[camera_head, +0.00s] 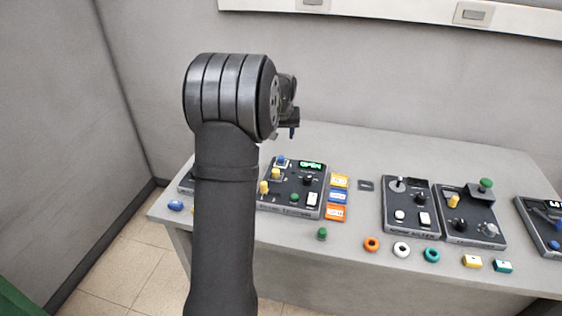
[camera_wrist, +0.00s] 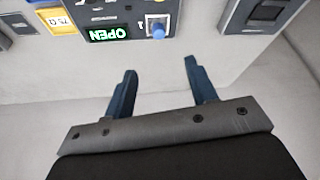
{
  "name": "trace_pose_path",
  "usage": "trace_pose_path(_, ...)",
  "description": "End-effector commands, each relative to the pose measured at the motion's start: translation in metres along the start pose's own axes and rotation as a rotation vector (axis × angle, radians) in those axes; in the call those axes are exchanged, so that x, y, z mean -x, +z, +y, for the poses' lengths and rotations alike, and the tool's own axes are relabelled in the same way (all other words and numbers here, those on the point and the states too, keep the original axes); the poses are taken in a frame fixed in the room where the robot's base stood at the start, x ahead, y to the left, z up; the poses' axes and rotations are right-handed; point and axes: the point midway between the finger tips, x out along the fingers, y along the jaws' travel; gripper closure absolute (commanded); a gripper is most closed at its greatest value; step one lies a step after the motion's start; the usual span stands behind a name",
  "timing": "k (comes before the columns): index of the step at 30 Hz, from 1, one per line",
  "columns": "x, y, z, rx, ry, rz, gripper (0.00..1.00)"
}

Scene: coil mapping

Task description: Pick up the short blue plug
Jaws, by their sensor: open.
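A small blue plug (camera_head: 281,160) stands upright at the far left corner of a dark control panel (camera_head: 316,188), beside its lit OPEN display. In the wrist view the blue plug (camera_wrist: 158,31) sits on a silver fitting, right of the upside-down display (camera_wrist: 108,33). My gripper (camera_wrist: 160,69) is open and empty, with bare surface between its fingers. The plug lies beyond the fingertips, roughly in line with the gap. In the head view my gripper (camera_head: 292,131) hangs behind my arm, above and beyond the panel. Another blue piece (camera_head: 175,206) lies at the table's left front; its shape is unclear.
Yellow plugs (camera_head: 264,187) stand near the blue one on the panel. Coloured labelled blocks (camera_head: 335,213) sit to its right. More panels (camera_head: 411,205) stand further right, with coloured rings (camera_head: 401,249) along the front edge. The table's back strip (camera_head: 350,140) is clear.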

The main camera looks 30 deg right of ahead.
Motion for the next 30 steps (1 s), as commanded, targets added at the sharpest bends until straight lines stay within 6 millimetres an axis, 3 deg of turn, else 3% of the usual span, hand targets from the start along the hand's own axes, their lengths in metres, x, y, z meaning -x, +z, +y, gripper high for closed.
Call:
trace_pose_path(12,-0.088,0.001,-0.001,0.000,0.000,-0.003,0.48)
trace_pose_path(23,-0.119,0.000,0.001,-0.001,0.000,-0.002,0.48)
trace_pose_path(30,-0.152,-0.002,0.004,-0.001,0.001,-0.001,0.48)
